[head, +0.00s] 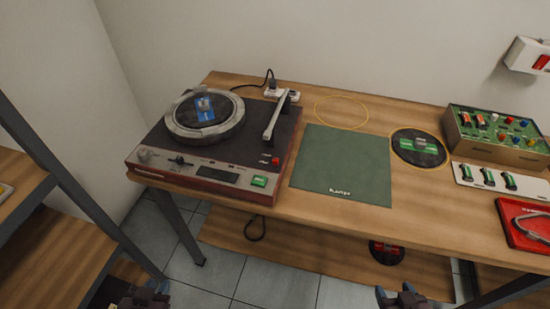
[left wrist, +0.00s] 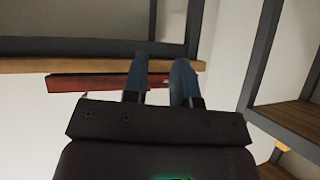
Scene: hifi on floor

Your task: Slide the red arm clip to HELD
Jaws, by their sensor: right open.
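The turntable (head: 150,154) stands on the left of the wooden desk. Its pale tonearm (head: 276,116) lies along the right side of the deck. A small red piece (head: 275,161), apparently the arm clip, is at the front right of the deck, near the tonearm's front end; its exact position and any HELD lettering are too small to read. My left gripper (head: 146,294) is low in front of the desk, away from the turntable; in the left wrist view its blue fingers (left wrist: 160,85) are apart with nothing between them. My right gripper (head: 402,294) is open and empty at the bottom right.
A green mat (head: 342,165) lies right of the turntable, beside a dark disc (head: 418,148). A green panel box (head: 500,135), white strip (head: 498,180) and red tray (head: 522,222) fill the right side. A shelf (head: 50,255) stands at the left. Bare wood lines the desk front.

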